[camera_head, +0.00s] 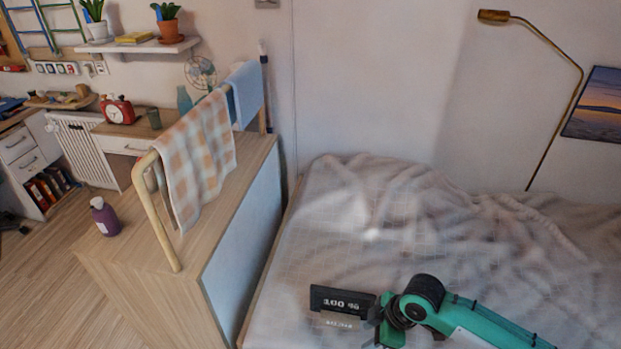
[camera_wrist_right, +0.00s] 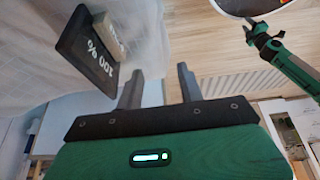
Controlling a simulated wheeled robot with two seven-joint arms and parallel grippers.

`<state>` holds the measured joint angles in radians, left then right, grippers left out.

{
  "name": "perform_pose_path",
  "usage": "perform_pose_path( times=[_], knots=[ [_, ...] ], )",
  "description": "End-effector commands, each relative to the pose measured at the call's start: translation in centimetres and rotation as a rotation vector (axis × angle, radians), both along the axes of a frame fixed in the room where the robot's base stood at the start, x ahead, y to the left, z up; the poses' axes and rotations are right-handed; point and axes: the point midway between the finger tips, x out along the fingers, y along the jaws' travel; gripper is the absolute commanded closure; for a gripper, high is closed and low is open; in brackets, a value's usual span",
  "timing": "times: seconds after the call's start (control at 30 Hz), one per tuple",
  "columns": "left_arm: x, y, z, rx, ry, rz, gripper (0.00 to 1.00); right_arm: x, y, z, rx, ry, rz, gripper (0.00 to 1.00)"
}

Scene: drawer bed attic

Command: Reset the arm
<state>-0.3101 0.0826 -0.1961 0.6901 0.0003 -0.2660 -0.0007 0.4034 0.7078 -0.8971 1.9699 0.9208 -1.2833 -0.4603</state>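My right arm (camera_head: 455,312) comes in from the lower right in the head view, over the bed; its gripper is mostly hidden there. In the right wrist view my right gripper (camera_wrist_right: 158,88) has its two dark fingers apart, with nothing between them. A black plate with white "100 %" lettering (camera_wrist_right: 80,55) is beside the fingers, left of them and apart from them in the picture. The plate also shows in the head view (camera_head: 342,302), left of my wrist. A green and grey arm (camera_wrist_right: 285,58), apparently my left one, shows at the upper right; its fingers are too small to read.
The bed with rumpled pale bedding (camera_head: 420,215) fills the right. A wooden cabinet (camera_head: 140,280) stands left of it, with a rail holding a checked towel (camera_head: 197,160) and a blue towel (camera_head: 244,92).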

Motion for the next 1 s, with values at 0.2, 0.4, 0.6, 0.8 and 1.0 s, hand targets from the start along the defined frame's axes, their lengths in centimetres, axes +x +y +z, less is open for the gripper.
perform_pose_path(
  times=[0.2, 0.4, 0.6, 0.8, 1.0],
  knots=[
    [0.3, 0.0, 0.0, -0.001, -0.003, 0.0, 0.67, -1.1, 1.4, 0.2, 0.023, -0.008, -0.029, 0.62],
    [1.1, 0.0, 0.1, -0.001, -0.013, 0.0, 0.67, -2.4, 2.7, 0.4, 0.046, -0.016, -0.076, 0.62],
    [0.4, 0.0, 0.0, 0.0, -0.005, 0.0, 0.67, -3.9, 3.9, 0.9, 0.076, -0.026, -0.16, 0.62],
    [-0.5, 0.0, 0.0, 0.0, 0.005, 0.0, 0.67, -6.2, 3.9, 1.7, 0.109, -0.029, -0.35, 0.62],
    [-0.7, 0.0, 0.0, 0.0, 0.008, 0.0, 0.67, -8.9, 1.2, 2.2, 0.098, -0.015, -0.626, 0.62]
  ],
)
